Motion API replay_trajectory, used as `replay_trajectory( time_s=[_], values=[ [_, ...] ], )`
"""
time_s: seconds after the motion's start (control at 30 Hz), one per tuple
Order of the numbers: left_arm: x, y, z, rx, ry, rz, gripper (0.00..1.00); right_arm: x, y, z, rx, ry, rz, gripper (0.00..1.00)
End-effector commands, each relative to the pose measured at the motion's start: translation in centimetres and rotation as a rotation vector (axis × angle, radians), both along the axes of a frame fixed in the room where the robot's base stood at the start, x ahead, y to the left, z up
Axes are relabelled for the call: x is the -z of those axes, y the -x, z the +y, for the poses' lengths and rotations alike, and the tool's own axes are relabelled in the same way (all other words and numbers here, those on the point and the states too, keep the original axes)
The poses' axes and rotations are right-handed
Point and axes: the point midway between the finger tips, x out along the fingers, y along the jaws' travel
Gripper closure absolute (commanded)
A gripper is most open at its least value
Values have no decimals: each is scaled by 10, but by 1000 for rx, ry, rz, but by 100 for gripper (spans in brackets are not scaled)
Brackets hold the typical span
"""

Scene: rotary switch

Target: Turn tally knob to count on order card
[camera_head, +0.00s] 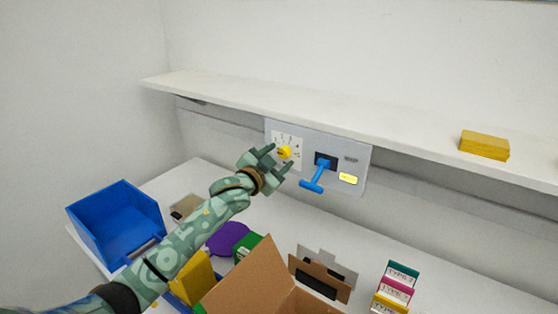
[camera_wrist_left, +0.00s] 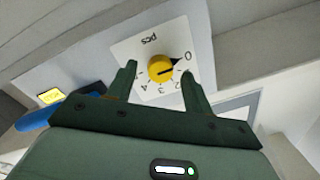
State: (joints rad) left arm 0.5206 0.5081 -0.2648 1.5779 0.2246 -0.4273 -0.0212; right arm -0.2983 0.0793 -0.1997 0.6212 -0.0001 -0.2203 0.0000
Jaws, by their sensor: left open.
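The yellow tally knob (camera_head: 284,152) sits on a white dial plate at the left of a grey wall panel (camera_head: 338,150). In the left wrist view the knob (camera_wrist_left: 161,68) has a black pointer directed toward the 0 mark, and "pcs" is printed on the plate. My left gripper (camera_head: 278,157) is open in front of the dial. In the wrist view its fingers lie on either side of the knob; I cannot tell whether they touch it. I cannot identify an order card with a readable count. My right gripper is out of view.
A blue T-handle (camera_head: 314,180) and a lit yellow display (camera_head: 348,179) are right of the dial. A white shelf (camera_head: 330,113) runs above. Below are a blue bin (camera_head: 115,220), an open cardboard box (camera_head: 250,278) and coloured TYPE labels (camera_head: 397,291).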

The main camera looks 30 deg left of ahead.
Motion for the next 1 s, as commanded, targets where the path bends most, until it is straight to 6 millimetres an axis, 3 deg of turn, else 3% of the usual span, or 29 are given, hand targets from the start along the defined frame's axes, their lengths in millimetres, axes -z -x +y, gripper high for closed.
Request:
replay_trajectory(
  time_s=[0.37, 0.5, 0.53, 1.0],
  values=[
    [0, -7, -1, 0, 0, 0, 49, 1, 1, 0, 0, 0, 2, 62],
    [0, -7, -1, 0, 0, 0, 88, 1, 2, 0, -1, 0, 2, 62],
    [0, -7, -1, 0, 0, 0, 93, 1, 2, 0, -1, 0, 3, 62],
    [-1, -7, -1, 1, -87, -11, 93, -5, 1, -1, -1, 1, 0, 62]
  ],
)
